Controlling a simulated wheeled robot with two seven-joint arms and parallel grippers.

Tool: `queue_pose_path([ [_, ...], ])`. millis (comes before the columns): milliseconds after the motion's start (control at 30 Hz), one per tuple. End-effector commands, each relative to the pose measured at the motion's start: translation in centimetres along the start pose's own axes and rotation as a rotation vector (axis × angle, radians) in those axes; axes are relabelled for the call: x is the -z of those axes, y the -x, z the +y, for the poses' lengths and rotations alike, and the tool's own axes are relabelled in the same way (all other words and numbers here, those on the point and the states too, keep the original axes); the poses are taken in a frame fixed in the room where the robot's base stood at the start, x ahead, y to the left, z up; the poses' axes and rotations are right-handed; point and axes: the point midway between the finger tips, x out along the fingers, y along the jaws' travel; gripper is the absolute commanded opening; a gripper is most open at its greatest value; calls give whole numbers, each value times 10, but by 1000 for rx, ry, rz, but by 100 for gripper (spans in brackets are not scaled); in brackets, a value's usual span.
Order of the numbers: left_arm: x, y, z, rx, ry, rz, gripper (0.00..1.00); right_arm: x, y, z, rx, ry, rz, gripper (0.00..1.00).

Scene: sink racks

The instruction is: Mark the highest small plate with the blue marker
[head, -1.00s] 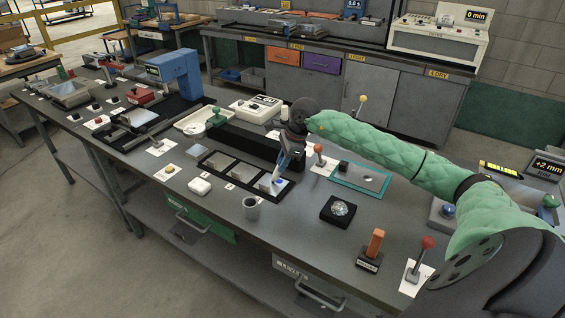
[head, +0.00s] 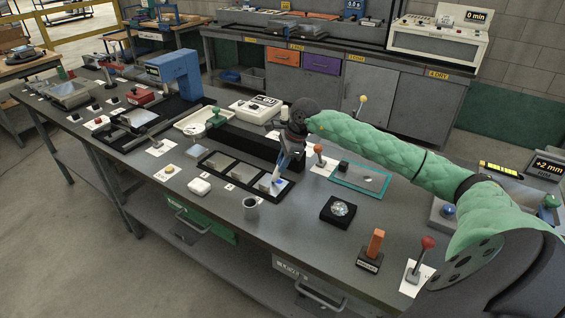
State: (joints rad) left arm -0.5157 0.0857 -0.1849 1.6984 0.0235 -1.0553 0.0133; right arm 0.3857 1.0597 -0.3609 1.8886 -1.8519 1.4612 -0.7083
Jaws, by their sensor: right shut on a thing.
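A black tray (head: 207,165) on the bench holds a row of three small grey plates: a left plate (head: 219,161), a middle plate (head: 243,172) and a right plate (head: 265,184). The right plate seems to stand higher than the others. My right gripper (head: 285,152) comes in from the right, over the tray's right end. It is shut on the blue marker (head: 278,175), which points down at the right plate. I cannot tell whether the tip touches it or whether a mark is there. My left gripper is out of view.
A grey cup (head: 251,208) stands just in front of the tray. A red-knobbed lever (head: 319,152) and a teal-edged plate (head: 362,176) are right of the gripper.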

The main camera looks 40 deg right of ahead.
Motion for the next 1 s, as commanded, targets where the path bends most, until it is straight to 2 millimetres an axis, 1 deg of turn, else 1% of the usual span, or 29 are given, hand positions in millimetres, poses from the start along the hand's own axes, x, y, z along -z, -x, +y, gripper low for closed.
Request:
queue_pose_path([
  [167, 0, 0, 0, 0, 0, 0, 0, 0, 2, 0, -2, 0, 1, 0],
  [1000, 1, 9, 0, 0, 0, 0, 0, -18, 53, -5, 1, 0, 0, 0],
])
